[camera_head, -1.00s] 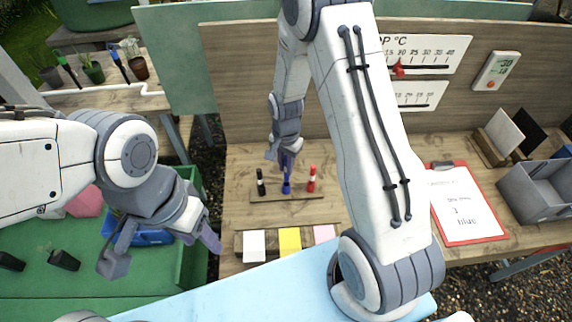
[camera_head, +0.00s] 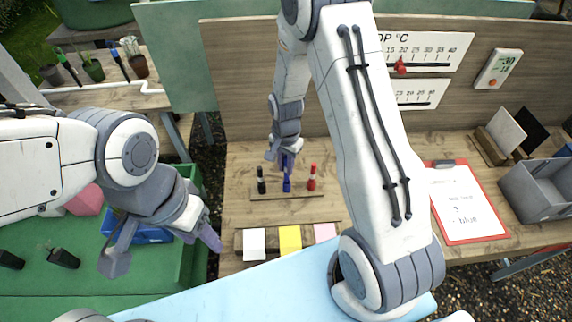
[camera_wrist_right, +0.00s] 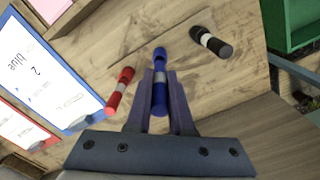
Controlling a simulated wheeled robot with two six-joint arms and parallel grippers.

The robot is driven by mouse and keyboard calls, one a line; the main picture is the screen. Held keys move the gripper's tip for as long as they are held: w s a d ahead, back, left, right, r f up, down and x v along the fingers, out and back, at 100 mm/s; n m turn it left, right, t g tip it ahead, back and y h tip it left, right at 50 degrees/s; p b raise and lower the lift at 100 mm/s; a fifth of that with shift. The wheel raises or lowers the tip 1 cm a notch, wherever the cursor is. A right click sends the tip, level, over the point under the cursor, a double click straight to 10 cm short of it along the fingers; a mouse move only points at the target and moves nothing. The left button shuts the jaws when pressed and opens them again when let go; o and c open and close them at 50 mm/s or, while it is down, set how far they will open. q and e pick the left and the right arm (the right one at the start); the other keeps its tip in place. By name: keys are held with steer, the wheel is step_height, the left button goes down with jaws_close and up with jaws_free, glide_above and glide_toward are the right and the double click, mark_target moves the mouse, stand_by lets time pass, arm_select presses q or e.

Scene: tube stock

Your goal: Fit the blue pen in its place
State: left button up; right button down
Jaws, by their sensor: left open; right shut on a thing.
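The blue pen (camera_head: 287,184) stands upright at the middle of a low wooden pen rack (camera_head: 304,194), between a black pen (camera_head: 261,181) and a red pen (camera_head: 312,178). My right gripper (camera_head: 285,160) is shut on the blue pen's upper part from above. The right wrist view shows the blue pen (camera_wrist_right: 160,72) between the fingers (camera_wrist_right: 160,92), with the red pen (camera_wrist_right: 121,88) and black pen (camera_wrist_right: 212,42) apart on either side. Whether the pen's foot is fully seated is hidden. My left gripper (camera_head: 165,248) is open and empty over the green surface at left.
A strip with white, yellow and pink note pads (camera_head: 290,240) lies in front of the rack. A red clipboard (camera_head: 466,238) and a grey bin (camera_head: 535,190) are at right. A wooden board (camera_head: 255,80) stands behind.

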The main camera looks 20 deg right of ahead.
steer(key=shift+f, duration=0.5)
steer(key=shift+f+b, duration=0.1)
steer(key=shift+b, duration=0.2)
steer(key=shift+f+b, duration=1.1)
steer(key=shift+f, duration=0.4)
steer(key=c, duration=0.7)
jaws_free()
step_height(320, 180, up, 11)
steer(key=shift+f+b, duration=0.2)
steer(key=shift+b, duration=0.85)
